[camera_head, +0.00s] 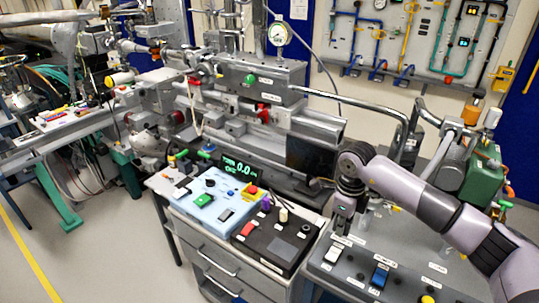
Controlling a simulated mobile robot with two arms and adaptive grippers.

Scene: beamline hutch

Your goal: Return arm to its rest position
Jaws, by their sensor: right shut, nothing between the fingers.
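My right arm (425,200) reaches in from the right edge in the camera_head view. Its right gripper (341,226) points down over the back left corner of the grey control panel (330,262). The gripper is shut and holds nothing. Its fingertips are close to the panel top; I cannot tell whether they touch it. The arm hides part of the equipment behind the panel. My left gripper is not in view.
Left of the gripper, a drawer cart (215,262) carries a light blue control box (212,200) and a black box (277,240) with knobs. A blue switch (379,277) stands on the grey panel. Beamline machinery (250,85) fills the back. Floor is clear at lower left.

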